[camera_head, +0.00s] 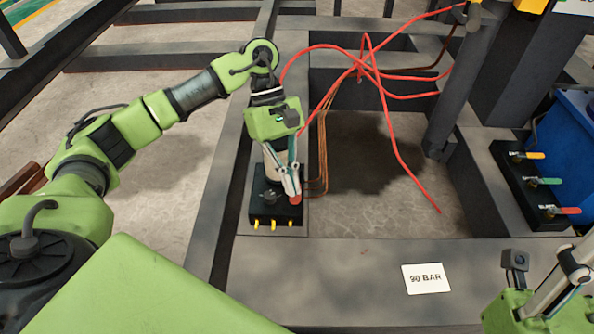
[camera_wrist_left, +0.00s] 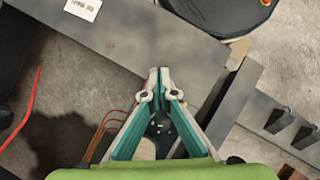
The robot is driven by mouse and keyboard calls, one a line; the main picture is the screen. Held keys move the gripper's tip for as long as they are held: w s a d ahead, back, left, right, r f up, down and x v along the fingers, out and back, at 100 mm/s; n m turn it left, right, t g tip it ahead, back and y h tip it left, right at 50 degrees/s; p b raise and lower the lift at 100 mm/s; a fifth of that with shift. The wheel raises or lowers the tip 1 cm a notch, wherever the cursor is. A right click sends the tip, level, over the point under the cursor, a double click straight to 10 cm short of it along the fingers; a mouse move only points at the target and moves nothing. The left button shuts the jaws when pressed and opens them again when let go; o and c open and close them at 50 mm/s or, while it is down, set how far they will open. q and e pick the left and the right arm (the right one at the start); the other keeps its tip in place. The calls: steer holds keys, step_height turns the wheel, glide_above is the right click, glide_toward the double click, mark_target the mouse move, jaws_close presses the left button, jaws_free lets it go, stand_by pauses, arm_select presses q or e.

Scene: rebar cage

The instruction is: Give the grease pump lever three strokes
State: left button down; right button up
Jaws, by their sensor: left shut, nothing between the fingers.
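The grease pump (camera_head: 262,207) is a black block with a pale cylinder behind it and several yellow fittings along its front. It stands on the dark steel frame in the head view. A red knob (camera_head: 296,199), which looks like the lever's end, shows at its right side. My left gripper (camera_head: 292,191) is above the pump, with shut, empty fingertips close to the red knob. I cannot tell whether they touch it. In the left wrist view the fingertips (camera_wrist_left: 158,75) meet, and the lever cannot be made out. My right gripper is partly in view at the lower right; its fingertips are unclear.
Red hoses (camera_head: 365,70) loop behind and right of the pump. Thin copper pipes (camera_head: 322,150) run beside it. A "90 BAR" card (camera_head: 426,278) lies on the front beam. A black valve block (camera_head: 528,185) with coloured handles stands at right. A dark post (camera_head: 455,95) rises nearby.

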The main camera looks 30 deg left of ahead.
mark_target(291, 198)
arm_select(q)
steer(key=shift+f, duration=0.1)
steer(key=shift+s+d+f+b, duration=0.15)
steer(key=shift+s+f+b, duration=0.25)
steer(key=shift+f+b, duration=0.1)
stand_by(0.3)
steer(key=shift+s+d+f+b, duration=0.15)
steer(key=shift+s+f+b, duration=0.1)
steer(key=shift+f+b, duration=0.3)
steer(key=shift+f, duration=0.1)
steer(key=shift+s, duration=0.1)
